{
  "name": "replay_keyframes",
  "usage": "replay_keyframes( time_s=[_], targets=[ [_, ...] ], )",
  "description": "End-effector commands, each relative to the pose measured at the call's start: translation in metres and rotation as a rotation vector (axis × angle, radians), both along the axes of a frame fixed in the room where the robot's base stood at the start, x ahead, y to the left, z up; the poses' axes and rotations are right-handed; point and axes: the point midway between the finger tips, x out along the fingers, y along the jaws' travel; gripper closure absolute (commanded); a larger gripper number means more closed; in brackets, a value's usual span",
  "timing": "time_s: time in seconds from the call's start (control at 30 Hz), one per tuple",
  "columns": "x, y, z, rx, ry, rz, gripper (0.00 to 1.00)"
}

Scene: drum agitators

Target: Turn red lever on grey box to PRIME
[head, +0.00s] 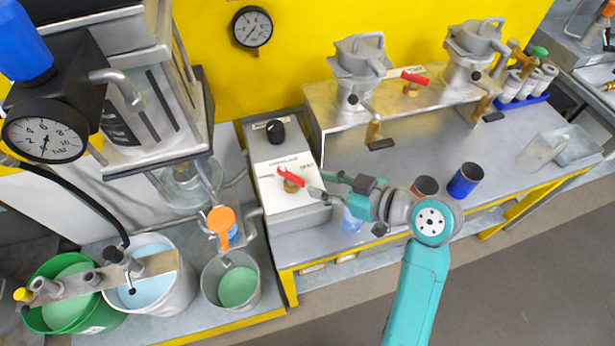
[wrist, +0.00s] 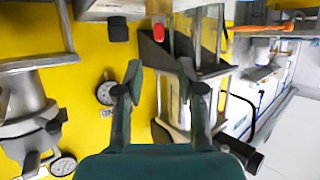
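The grey box (head: 292,215) stands at the left end of the bench, with a white plate on its sloped top. The red lever (head: 291,177) sits on a brass fitting on that plate and slants across it. Small lettering beside it is too small to read. My gripper (head: 317,181) is at the box's right side, close to the lever's right end, its fingers apart. In the wrist view the open fingers (wrist: 160,72) have nothing between their tips. A red piece (wrist: 158,32), apparently the lever, shows just beyond them. I cannot tell whether anything touches.
A black knob (head: 275,131) is on the box behind the lever. A raised shelf (head: 318,105) with metal vessels and another red lever (head: 414,78) stands to the right. A blue cup (head: 465,181) is on the bench. Buckets (head: 232,283) and an orange-handled valve (head: 221,219) are left.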

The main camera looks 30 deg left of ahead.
Motion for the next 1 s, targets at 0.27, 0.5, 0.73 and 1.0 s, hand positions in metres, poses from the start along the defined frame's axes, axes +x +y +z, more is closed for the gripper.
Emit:
replay_keyframes(
  time_s=[0.27, 0.5, 0.73, 1.0],
  targets=[
    [-0.001, -0.02, 0.008, 0.0, 0.0, -0.001, 0.61],
    [-0.001, -0.02, 0.008, 0.0, 0.0, 0.0, 0.61],
    [-0.006, -0.015, 0.002, 0.04, 0.099, -0.053, 0.52],
    [-0.023, 0.003, -0.018, 0.279, 0.647, -0.32, 0.52]
  ],
)
